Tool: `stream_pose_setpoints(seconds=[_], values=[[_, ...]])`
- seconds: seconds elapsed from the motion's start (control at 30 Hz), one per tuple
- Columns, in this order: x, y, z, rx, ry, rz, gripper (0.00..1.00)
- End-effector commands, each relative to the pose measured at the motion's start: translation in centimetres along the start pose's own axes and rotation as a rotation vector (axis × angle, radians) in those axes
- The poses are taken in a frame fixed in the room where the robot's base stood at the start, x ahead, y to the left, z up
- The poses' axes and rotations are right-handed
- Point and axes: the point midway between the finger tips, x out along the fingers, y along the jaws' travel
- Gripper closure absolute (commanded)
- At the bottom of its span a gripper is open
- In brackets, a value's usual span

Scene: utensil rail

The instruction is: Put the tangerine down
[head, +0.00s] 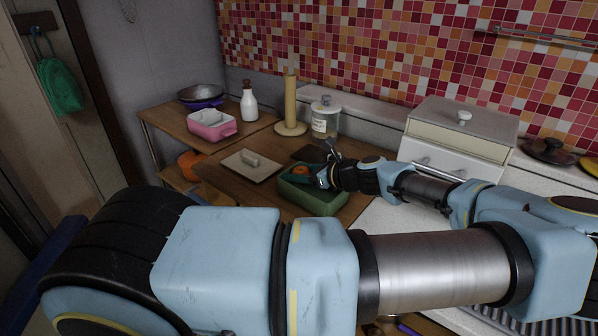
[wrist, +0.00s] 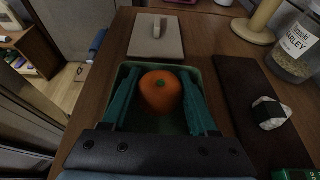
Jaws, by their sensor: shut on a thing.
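The tangerine (wrist: 161,91) is round and orange with a small green top. In the wrist view it sits between the two teal fingers of my gripper (wrist: 162,98), which is shut on it. My gripper (head: 300,177) reaches in from the right. The green tray's rim (wrist: 190,70) surrounds the fingers in the wrist view. I cannot tell whether the tangerine touches the tray's floor.
A beige board with a handle (wrist: 170,45) lies beyond the tray. A dark board (wrist: 243,90) with a rice ball (wrist: 271,112) is at right. A barley jar (head: 325,120), paper towel stand (head: 291,105), white bottle (head: 249,104) and pink dish (head: 211,127) stand behind.

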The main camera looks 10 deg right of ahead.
Motion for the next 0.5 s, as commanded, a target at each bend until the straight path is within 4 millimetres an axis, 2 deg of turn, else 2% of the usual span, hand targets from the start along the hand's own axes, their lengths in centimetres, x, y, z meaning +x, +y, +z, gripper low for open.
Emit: stream_pose_setpoints(seconds=[0.5], values=[[0.5, 0.0, -1.1, 0.000, 0.000, -0.001, 0.97]])
